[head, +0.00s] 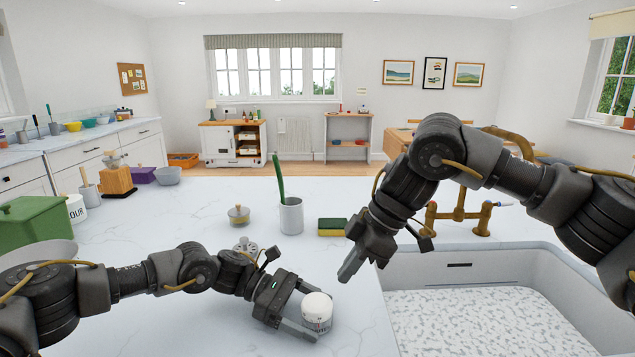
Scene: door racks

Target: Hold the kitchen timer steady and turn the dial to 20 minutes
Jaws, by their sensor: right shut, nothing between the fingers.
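The kitchen timer (317,312), a small white cylinder with a pale top and dark marks on its side, stands upright on the counter near the front, left of the sink. My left gripper (309,312) reaches it from the left, with one finger behind it and one in front near its base. I cannot tell whether both fingers press on it. My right gripper (350,270) is shut and empty, above the counter by the sink's left edge, up and right of the timer and apart from it. The dial setting is too small to read.
A grey cup (291,216) with a green-handled tool, a sponge (332,227) and a lidded jar (239,215) stand behind the timer. The sink (465,270) with its brass tap (459,210) is at the right. A green box (35,222) stands far left.

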